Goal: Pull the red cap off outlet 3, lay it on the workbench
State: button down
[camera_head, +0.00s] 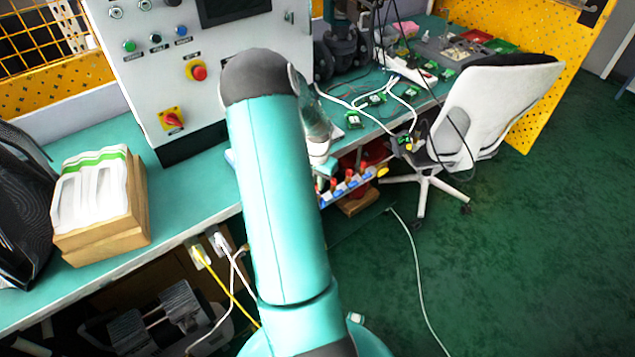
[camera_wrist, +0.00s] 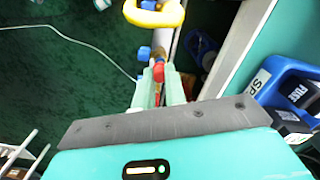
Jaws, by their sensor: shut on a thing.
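My gripper (camera_wrist: 159,88) reaches up from the bottom of the wrist view, its two pale green fingers shut on a red cap (camera_wrist: 158,71). The cap lies between the fingertips, in line with the grey pipe manifold (camera_wrist: 166,38); I cannot tell whether it is still seated on an outlet. In the head view the manifold (camera_head: 347,187), with red, blue and yellow parts, hangs along the workbench's front edge. My arm partly hides it there. Outlet numbers are not readable. The teal workbench (camera_head: 195,178) runs along the left and back.
A yellow ring handle (camera_wrist: 153,13) and blue fittings (camera_wrist: 201,46) are close to my fingers. A blue bin (camera_wrist: 290,85) is at right. Head view: a control cabinet (camera_head: 150,65), a wooden box (camera_head: 105,235) and green boards (camera_head: 375,99) occupy the bench. A white chair (camera_head: 500,105) stands right.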

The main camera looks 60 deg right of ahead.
jog(key=shift+r, duration=0.15)
jog(key=shift+r, duration=1.9)
